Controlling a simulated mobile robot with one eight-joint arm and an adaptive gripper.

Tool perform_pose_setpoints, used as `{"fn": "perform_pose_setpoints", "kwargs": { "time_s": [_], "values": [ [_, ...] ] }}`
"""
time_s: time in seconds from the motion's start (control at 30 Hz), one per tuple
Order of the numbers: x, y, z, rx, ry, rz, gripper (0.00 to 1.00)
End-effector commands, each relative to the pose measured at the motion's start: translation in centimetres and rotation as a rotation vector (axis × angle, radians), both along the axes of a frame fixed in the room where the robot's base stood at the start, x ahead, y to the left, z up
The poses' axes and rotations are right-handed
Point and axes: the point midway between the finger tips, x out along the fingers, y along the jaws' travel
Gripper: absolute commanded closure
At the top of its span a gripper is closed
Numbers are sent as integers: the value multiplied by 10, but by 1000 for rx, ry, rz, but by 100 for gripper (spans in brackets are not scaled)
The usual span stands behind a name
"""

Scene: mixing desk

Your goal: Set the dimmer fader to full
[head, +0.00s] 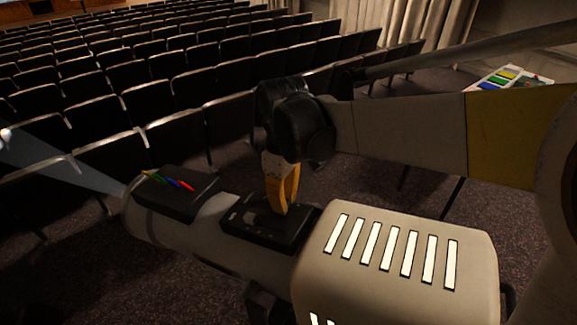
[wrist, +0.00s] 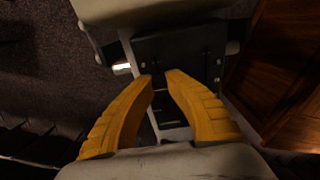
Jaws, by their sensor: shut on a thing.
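A black control panel (head: 262,232) sits on top of a pale spotlight body (head: 212,232). It also shows in the wrist view (wrist: 195,48). My gripper (head: 284,211) points down at the panel, with its yellow fingertips at the panel's face. In the wrist view the two fingertips (wrist: 159,80) come close together over the panel, shut on a small dark part that I take to be the dimmer fader. The fader itself is mostly hidden between the fingers, and its position along its travel cannot be read.
The vented lamp housing (head: 395,265) stands close right of the panel. A second black box with coloured levers (head: 168,182) is on the left, near the light beam (head: 50,165). Rows of seats (head: 180,95) fill the background. A table with coloured items (head: 510,78) is at upper right.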

Motion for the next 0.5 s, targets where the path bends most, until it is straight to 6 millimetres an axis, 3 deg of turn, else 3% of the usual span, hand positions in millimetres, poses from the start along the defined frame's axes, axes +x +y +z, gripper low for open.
{"fn": "perform_pose_setpoints", "kwargs": {
  "time_s": [0.2, 0.5],
  "values": [
    [26, 42, -12, 1, -1, 3, 100],
    [32, 53, -11, 2, -1, 0, 100]
  ]
}}
